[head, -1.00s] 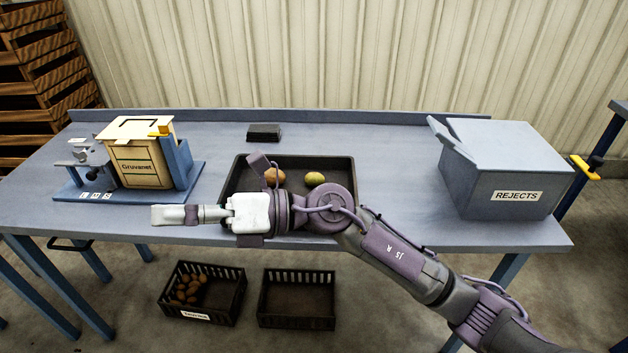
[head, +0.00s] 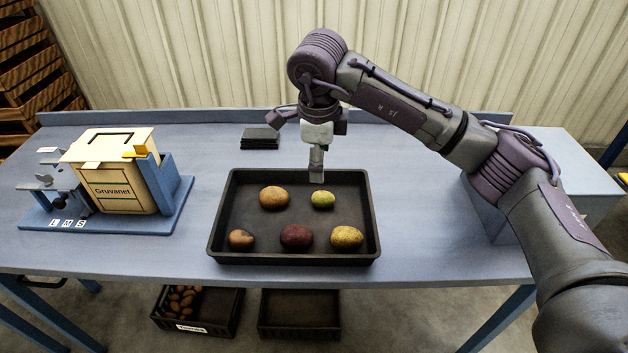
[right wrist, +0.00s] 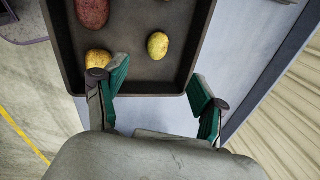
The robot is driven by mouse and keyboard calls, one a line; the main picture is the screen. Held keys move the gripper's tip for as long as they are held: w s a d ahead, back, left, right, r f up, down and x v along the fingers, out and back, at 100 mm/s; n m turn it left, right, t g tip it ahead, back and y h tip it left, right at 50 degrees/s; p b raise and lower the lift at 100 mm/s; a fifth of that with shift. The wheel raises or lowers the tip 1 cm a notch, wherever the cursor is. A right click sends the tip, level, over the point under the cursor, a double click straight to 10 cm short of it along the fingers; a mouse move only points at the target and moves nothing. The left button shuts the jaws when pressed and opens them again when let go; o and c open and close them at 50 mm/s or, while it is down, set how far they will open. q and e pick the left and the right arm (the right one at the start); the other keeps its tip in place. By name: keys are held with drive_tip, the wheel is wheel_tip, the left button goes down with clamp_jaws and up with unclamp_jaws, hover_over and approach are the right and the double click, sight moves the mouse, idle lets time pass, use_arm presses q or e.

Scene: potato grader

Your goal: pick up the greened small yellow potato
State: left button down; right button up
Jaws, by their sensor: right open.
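The small yellow potato with a green tinge (head: 322,200) lies in the back right part of the black tray (head: 214,232). In the right wrist view it appears as a small yellow potato (right wrist: 157,45) near the tray's end. My right gripper (head: 316,178) points down above the tray's back edge, close to this potato and apart from it. In the right wrist view its green-padded fingers (right wrist: 160,92) are spread with nothing between them. My left gripper is not in view.
The tray also holds a tan potato (head: 273,198), a small brownish one (head: 240,238), a dark red one (head: 296,236) and a larger speckled yellow one (head: 346,237). A Gruvanet box (head: 118,185) stands left. The blue-grey rejects bin (head: 560,150) is partly behind my right arm.

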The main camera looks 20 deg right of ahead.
hover_over(323, 195)
drive_tip(key=f, duration=0.6)
drive_tip(key=shift+s+a+f+p, duration=0.3)
drive_tip(key=shift+s+p, duration=0.1)
wheel_tip(323, 195, down, 3)
drive_tip(key=shift+w+d+p, duration=0.1)
drive_tip(key=shift+d+p, duration=0.05)
drive_tip(key=shift+p, duration=0.35)
drive_tip(key=shift+w+d+f, duration=0.1)
drive_tip(key=shift+w+f, duration=0.1)
drive_tip(key=shift+f, duration=1.05)
drive_tip(key=shift+w+f, duration=0.1)
drive_tip(key=shift+f, duration=0.3)
drive_tip(key=c, duration=1.2)
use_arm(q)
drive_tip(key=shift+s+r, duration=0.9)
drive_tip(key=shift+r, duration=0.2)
use_arm(e)
drive_tip(key=shift+c, duration=0.2)
